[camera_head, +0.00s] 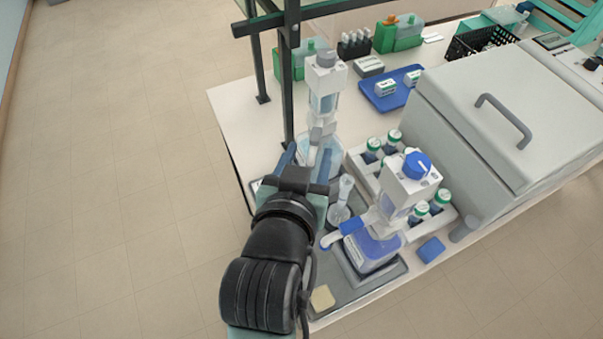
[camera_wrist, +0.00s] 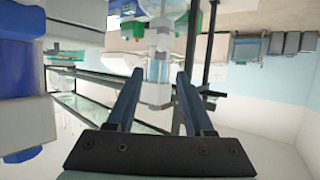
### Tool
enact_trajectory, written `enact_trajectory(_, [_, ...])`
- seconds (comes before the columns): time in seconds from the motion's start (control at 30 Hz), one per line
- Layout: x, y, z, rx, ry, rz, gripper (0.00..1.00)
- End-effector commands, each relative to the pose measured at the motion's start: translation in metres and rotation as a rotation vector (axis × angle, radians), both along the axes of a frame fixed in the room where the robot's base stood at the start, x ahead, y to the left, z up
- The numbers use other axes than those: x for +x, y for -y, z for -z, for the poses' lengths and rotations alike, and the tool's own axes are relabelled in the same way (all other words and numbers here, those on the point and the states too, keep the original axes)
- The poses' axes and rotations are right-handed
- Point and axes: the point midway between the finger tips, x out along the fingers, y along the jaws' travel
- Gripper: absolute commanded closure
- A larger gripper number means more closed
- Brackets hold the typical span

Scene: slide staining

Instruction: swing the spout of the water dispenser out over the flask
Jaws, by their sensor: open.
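The back dispenser (camera_head: 326,85) has a grey knob, a white head and a clear, pale-blue body; I take it for the water dispenser. The front dispenser (camera_head: 405,185) has a blue knob, a blue spout (camera_head: 343,231) pointing left, and blue-tinted liquid. A small clear flask (camera_head: 340,203) stands between them. My gripper (camera_head: 307,155) is open, its two blue fingers near the back dispenser's lower front. In the wrist view the fingers (camera_wrist: 160,74) frame a white and pale-blove dispenser part (camera_wrist: 158,62); contact cannot be told. The back dispenser's spout is not clear, partly behind my gripper.
A rack of green-capped bottles (camera_head: 385,160) stands right of the dispensers. A large grey lidded box (camera_head: 500,110) fills the table's right side. A dark frame post (camera_head: 285,80) rises close to the back dispenser's left. Left of the table is open floor.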

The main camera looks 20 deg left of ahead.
Motion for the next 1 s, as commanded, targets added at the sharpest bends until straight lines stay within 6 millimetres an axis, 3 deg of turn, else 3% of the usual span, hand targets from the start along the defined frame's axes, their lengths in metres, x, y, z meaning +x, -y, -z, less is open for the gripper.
enact_trajectory(0.1, [-0.022,0.003,-0.007,0.002,0.001,-0.001,0.47])
enact_trajectory(0.3, [-0.038,0.005,-0.019,-0.002,-0.005,0.000,0.47])
enact_trajectory(0.77, [-0.045,0.006,-0.019,0.001,0.001,-0.001,0.47])
enact_trajectory(0.8, [-0.045,0.006,-0.019,0.001,0.001,-0.001,0.49])
enact_trajectory(0.9, [-0.043,0.006,-0.014,-0.021,-0.006,0.001,0.67])
enact_trajectory(1.0, [-0.033,0.006,0.009,-0.125,-0.036,0.009,0.85])
